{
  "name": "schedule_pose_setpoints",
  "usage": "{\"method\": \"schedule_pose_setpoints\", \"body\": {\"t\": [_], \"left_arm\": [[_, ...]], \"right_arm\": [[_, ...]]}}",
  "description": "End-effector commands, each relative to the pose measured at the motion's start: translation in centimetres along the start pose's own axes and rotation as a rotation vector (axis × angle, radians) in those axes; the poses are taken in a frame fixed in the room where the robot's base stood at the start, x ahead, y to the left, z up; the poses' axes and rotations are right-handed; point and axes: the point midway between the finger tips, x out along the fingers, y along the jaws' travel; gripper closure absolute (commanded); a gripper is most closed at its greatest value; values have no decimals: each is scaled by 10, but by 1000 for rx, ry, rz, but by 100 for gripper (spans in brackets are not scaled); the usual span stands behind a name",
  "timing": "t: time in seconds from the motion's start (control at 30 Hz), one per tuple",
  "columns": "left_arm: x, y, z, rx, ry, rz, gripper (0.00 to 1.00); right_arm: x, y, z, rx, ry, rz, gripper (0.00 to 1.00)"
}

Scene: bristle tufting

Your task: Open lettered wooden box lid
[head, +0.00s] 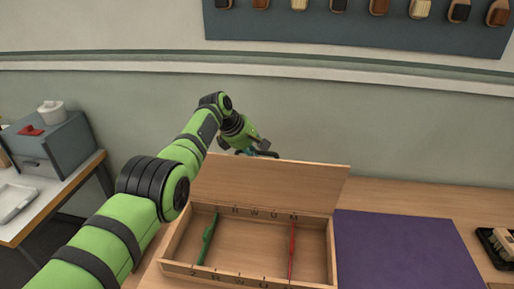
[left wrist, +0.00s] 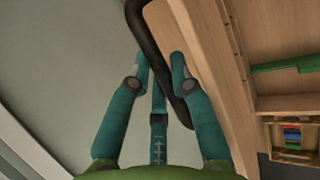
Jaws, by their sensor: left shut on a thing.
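The wooden box (head: 235,274) stands on the table with letters along its front and back rims. Its lid (head: 265,184) is raised at the back edge and stands leaning back, so the inside is exposed. My left gripper (head: 260,152) is at the lid's top edge, partly hidden behind it. In the left wrist view the dark curved handle (left wrist: 147,32) passes between the fingers of my left gripper (left wrist: 160,62), which is shut on it. The lid also shows there (left wrist: 203,60). My right gripper is not in view.
Inside the box are a green piece (head: 208,238) and a thin red piece (head: 292,250). A purple mat (head: 405,250) lies right of the box, with a dark tray (head: 490,250) beyond. A grey cabinet (head: 55,148) stands at left. Brushes hang on the wall board (head: 350,38).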

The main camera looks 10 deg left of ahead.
Motion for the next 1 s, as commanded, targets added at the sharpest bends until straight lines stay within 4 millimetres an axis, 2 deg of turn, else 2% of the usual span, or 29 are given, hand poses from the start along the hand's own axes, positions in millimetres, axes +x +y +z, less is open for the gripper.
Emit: {"method": "schedule_pose_setpoints", "body": {"t": [0.03, 0.43, 1.0], "left_arm": [[6, 24, 0, 7, -2, 129, 100], [10, 20, -1, 6, -3, 123, 100], [10, 20, 0, 7, -3, 121, 100]], "right_arm": [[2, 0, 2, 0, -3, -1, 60], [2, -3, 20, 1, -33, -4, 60], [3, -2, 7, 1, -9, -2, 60]]}}
